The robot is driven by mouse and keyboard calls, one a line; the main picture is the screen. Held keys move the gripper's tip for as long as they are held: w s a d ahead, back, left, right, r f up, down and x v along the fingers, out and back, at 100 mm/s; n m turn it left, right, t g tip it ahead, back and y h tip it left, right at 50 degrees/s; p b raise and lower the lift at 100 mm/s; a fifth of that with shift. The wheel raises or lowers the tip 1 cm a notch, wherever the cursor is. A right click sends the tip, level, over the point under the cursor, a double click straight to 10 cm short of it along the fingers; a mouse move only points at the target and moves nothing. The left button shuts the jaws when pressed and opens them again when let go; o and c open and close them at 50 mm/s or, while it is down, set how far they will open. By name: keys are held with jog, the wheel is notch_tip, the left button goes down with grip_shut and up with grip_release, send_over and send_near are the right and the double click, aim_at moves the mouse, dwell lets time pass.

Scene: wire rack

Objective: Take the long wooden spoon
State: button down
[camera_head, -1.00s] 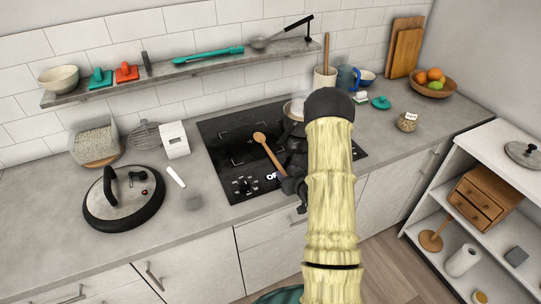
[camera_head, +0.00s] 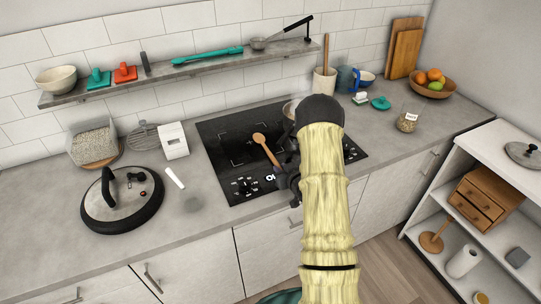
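A wooden spoon (camera_head: 267,149) shows over the black cooktop, its round bowl pointing up and to the left. Its handle runs down right to the dark parts of my gripper (camera_head: 286,180). My gripper is mostly hidden behind my own arm, and its fingertips are not clear. I cannot tell whether it is shut on the handle or only beside it, nor whether the spoon rests on the cooktop.
A black-rimmed lid (camera_head: 122,205) and a white-handled utensil (camera_head: 174,178) lie to the left. A wooden stick stands in a light container (camera_head: 325,78) behind. The front left counter is clear.

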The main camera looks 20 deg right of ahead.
jog(key=shift+r, duration=0.15)
jog(key=shift+r+p, duration=0.7)
jog(key=shift+r, duration=0.7)
